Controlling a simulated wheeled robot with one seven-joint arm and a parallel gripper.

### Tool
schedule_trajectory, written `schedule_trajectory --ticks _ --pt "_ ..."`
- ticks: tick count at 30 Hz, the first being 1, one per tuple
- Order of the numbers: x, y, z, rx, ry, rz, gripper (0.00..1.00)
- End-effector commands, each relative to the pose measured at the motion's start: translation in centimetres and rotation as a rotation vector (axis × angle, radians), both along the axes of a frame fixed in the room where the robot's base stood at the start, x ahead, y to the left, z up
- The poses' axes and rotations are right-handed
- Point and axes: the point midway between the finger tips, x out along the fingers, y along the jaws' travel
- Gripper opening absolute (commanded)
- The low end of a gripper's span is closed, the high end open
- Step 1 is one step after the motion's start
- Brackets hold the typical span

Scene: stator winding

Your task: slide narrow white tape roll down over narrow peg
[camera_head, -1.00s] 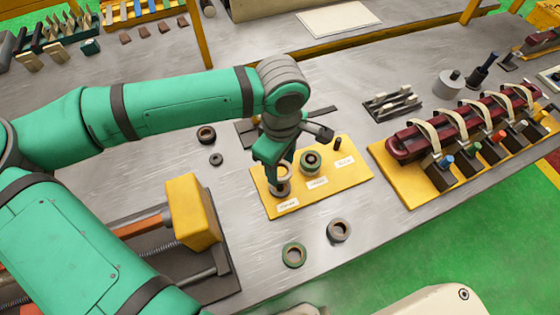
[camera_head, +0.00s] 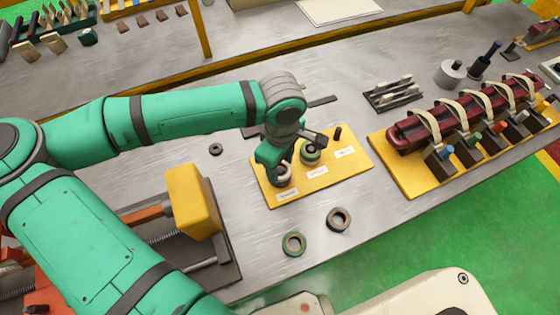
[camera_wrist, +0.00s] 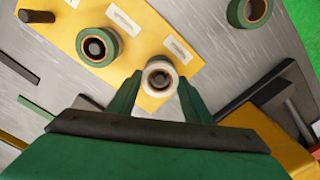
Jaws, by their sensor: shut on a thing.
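The white tape roll (camera_wrist: 150,82) is between the two fingers of my gripper (camera_wrist: 160,84), which is shut on it. In the head view the white roll (camera_head: 284,181) is low over the left end of the yellow board (camera_head: 330,180), partly hidden by my gripper (camera_head: 280,170). A dark round shape shows in the roll's hole in the wrist view; I cannot tell how far down the peg the roll sits. A green roll (camera_head: 311,157) stands around the middle peg (camera_wrist: 96,47). A thin dark peg (camera_head: 338,133) at the board's right end is bare.
A green-rimmed roll (camera_head: 294,244) and a grey roll (camera_head: 339,219) lie on the table in front of the board. A small dark ring (camera_head: 215,149) lies to its left. A yellow block (camera_head: 191,198) on a vise-like fixture stands nearby. A maroon fixture (camera_head: 460,119) stands right.

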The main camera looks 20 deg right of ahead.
Motion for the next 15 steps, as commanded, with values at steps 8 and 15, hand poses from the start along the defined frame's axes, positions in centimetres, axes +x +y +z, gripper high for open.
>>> schedule_trajectory --ticks 8,15 --pt "-0.03 -0.01 -0.50 -0.001 0.001 0.000 0.24" --pt "-0.03 -0.02 -0.50 -0.001 0.001 -0.001 0.48"
